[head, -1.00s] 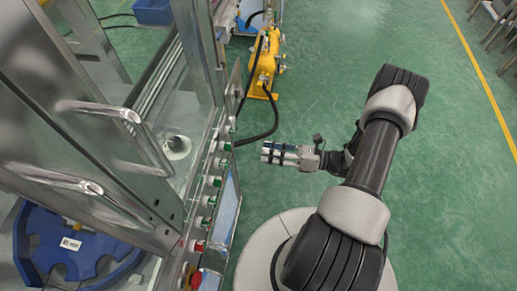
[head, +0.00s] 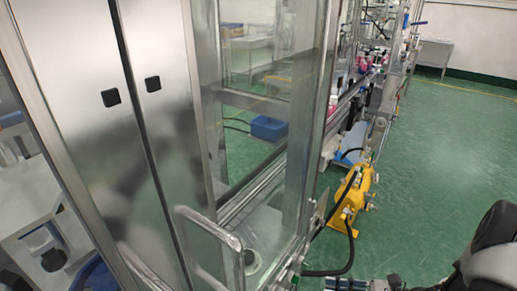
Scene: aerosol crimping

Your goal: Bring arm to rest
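My gripper (head: 345,284) shows only at the bottom edge of the head view, cut off by the frame, so its opening cannot be told. It is in front of the machine cabinet, over the green floor. Nothing is seen held in it. Part of my dark arm (head: 490,250) shows at the lower right, with a grey joint cover.
A blue bin (head: 268,128) shows through the glass. Green floor at right is clear.

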